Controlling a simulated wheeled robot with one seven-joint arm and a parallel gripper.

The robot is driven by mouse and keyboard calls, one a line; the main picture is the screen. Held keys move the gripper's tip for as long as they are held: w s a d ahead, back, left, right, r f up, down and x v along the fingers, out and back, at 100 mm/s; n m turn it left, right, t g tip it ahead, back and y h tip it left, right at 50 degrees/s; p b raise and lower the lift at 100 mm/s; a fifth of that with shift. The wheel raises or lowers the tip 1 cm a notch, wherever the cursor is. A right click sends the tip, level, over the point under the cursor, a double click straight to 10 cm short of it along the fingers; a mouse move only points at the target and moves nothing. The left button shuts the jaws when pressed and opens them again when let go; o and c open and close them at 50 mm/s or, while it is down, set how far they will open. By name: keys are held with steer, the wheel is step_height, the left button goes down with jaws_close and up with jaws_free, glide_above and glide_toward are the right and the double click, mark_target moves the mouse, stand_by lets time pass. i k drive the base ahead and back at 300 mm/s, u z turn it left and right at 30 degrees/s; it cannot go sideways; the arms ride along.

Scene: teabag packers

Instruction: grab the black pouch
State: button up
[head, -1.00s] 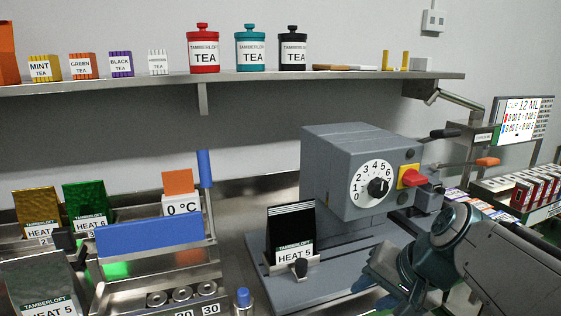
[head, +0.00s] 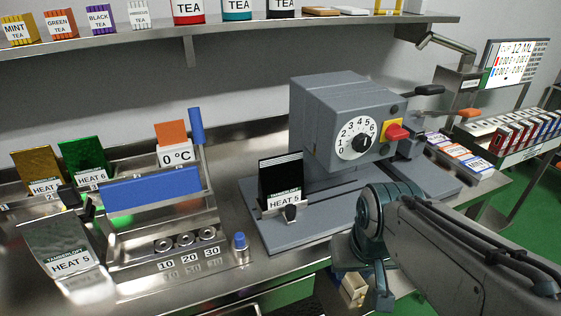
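The black pouch (head: 281,178) has a pale label reading "HEAT 5". It stands upright, leaning slightly back, in a small holder on the base of the grey dial machine (head: 340,110). A dark knob on the holder sits in front of its label. My gripper (head: 362,272) is at the lower right of the pouch, in front of the machine's base and clear of the pouch. Its fingers are partly hidden by my own wrist, and I cannot tell whether they are open.
A metal rack with a blue bar (head: 150,188) stands left of the pouch, with gold and green pouches behind it. Another "HEAT 5" pouch (head: 58,250) is at front left. A small blue-capped bottle (head: 240,246) stands between rack and machine. A shelf (head: 230,38) runs above.

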mark_target(282, 182)
steer(key=z, duration=0.55)
steer(key=k, duration=1.3)
steer(key=z, duration=0.05)
steer(key=i, duration=0.5)
steer(key=u, duration=0.85)
steer(key=i, duration=1.05)
steer(key=z, duration=0.2)
